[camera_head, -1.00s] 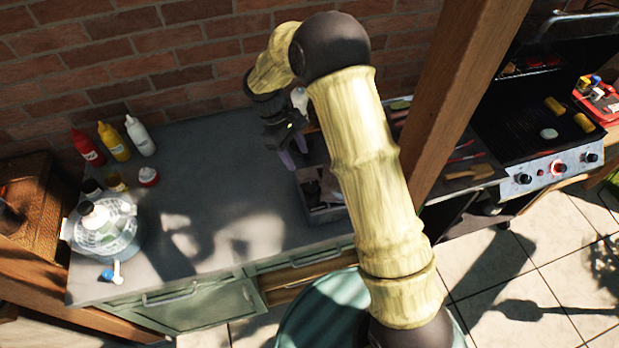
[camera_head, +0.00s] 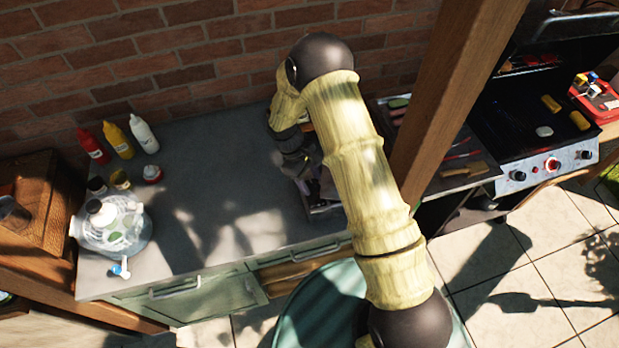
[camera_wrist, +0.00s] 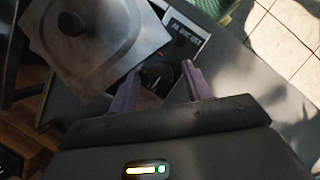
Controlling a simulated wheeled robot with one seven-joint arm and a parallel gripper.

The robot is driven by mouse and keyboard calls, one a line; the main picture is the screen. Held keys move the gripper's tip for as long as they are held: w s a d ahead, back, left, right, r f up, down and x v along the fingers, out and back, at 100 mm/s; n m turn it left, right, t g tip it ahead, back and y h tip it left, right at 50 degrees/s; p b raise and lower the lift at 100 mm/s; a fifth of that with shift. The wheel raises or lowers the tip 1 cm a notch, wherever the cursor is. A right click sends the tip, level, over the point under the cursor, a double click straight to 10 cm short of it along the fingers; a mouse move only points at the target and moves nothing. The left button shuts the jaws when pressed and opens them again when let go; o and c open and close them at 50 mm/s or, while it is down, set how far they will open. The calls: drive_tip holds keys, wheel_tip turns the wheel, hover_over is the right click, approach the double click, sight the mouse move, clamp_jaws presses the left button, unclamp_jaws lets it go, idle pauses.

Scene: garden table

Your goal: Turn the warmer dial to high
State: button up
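The warmer (camera_wrist: 100,45) shows in the wrist view as a grey metal box with a lid and a dark knob on top. Its dark round dial (camera_wrist: 157,76) is on the near side, below a pale label plate (camera_wrist: 186,28). My gripper (camera_wrist: 160,71) has its two purple fingers apart, with the dial between or just beyond the tips. I cannot tell whether they touch it, nor read the dial's setting. In the head view my gripper (camera_head: 311,188) points down at the warmer (camera_head: 326,207), which my arm mostly hides.
The grey counter (camera_head: 215,200) is clear left of my arm. Sauce bottles (camera_head: 119,141), small jars and a glass drink dispenser (camera_head: 112,232) stand at its left. A wooden post (camera_head: 455,95) and a grill (camera_head: 535,130) are to the right. A brick wall is behind.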

drive_tip(key=c, duration=0.9)
drive_tip(key=shift+m, duration=0.4)
drive_tip(key=m+g+y+b, duration=0.1)
drive_tip(key=m+b, duration=0.1)
drive_tip(key=m, duration=0.2)
drive_tip(key=shift+w+d+b, duration=0.1)
drive_tip(key=shift+w+b, duration=0.05)
drive_tip(key=shift+b, duration=0.25)
drive_tip(key=m+y+b, duration=0.1)
drive_tip(key=m, duration=0.1)
drive_tip(key=m+y+b, duration=0.1)
drive_tip(key=m, duration=0.2)
drive_tip(key=shift+w+d+m+g, duration=0.1)
drive_tip(key=shift+d+m+g, duration=0.05)
drive_tip(key=shift+m+g, duration=0.2)
drive_tip(key=m+y, duration=0.1)
drive_tip(key=m, duration=0.2)
drive_tip(key=m+y+b, duration=0.1)
drive_tip(key=m, duration=0.2)
drive_tip(key=shift+d+y, duration=0.15)
drive_tip(key=shift+y, duration=0.25)
drive_tip(key=m+t+y, duration=0.1)
drive_tip(key=m, duration=0.2)
drive_tip(key=m+t+b, duration=0.1)
drive_tip(key=m, duration=0.3)
drive_tip(key=shift+s+d+r+y, duration=0.1)
drive_tip(key=shift+s+y, duration=0.1)
drive_tip(key=shift+y, duration=0.2)
